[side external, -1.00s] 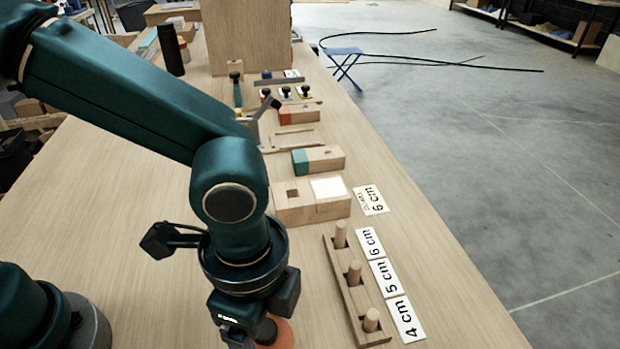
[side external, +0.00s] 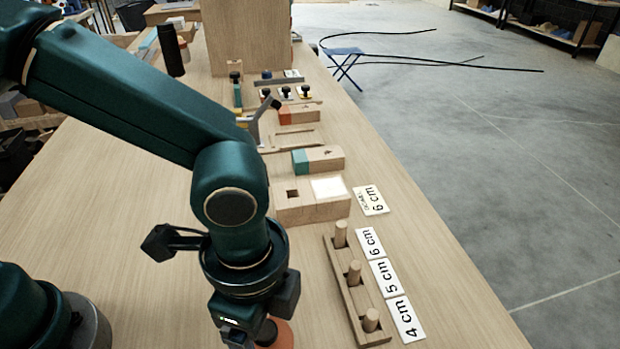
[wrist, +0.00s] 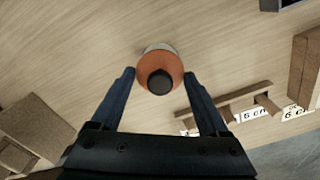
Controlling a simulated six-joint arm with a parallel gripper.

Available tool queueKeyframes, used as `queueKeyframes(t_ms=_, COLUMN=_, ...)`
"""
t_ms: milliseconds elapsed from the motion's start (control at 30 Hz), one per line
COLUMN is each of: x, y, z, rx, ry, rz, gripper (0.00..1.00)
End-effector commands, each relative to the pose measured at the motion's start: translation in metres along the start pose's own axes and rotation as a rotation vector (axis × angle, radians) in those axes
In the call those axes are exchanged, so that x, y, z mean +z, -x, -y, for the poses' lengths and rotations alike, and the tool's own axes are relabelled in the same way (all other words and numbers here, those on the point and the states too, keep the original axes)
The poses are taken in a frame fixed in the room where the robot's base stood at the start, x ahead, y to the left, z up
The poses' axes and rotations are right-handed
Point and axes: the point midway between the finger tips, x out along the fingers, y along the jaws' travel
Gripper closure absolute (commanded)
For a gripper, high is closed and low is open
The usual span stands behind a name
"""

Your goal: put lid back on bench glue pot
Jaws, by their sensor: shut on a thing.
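The glue pot lid (wrist: 149,69) is an orange disc with a black knob (wrist: 160,82) in the middle. My gripper (wrist: 159,78) is shut on the lid, with one dark finger at each side of it. A pale grey-white curved edge (wrist: 158,47), apparently the glue pot, shows past the far side of the lid. The rest of the pot is hidden, and I cannot tell whether the lid touches it. In the side external view the orange lid (side external: 283,336) shows at the bottom edge, partly behind my gripper, and the fingertips are out of frame.
A wooden rack with pegs (side external: 350,291) stands right of my gripper, beside size cards (side external: 384,277). A wooden block with a square hole (side external: 296,213) lies behind. Small tools and blocks stand further back. The bench (side external: 110,240) left of my gripper is clear.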

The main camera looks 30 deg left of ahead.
Motion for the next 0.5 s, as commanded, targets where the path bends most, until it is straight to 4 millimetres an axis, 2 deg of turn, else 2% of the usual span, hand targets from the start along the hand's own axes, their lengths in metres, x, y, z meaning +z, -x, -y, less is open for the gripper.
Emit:
queueKeyframes(t_ms=333, x=-0.0002, y=-0.0002, z=0.0001, rx=0.000, ry=0.000, rz=0.000, gripper=0.76)
queueKeyframes(t_ms=367, x=-0.0002, y=-0.0002, z=0.0001, rx=0.000, ry=0.000, rz=0.000, gripper=0.14)
queueKeyframes(t_ms=400, x=-0.0002, y=-0.0002, z=0.0001, rx=0.000, ry=0.000, rz=0.000, gripper=0.00)
queueKeyframes(t_ms=500, x=-0.0002, y=-0.0002, z=0.0001, rx=0.000, ry=0.000, rz=0.000, gripper=0.00)
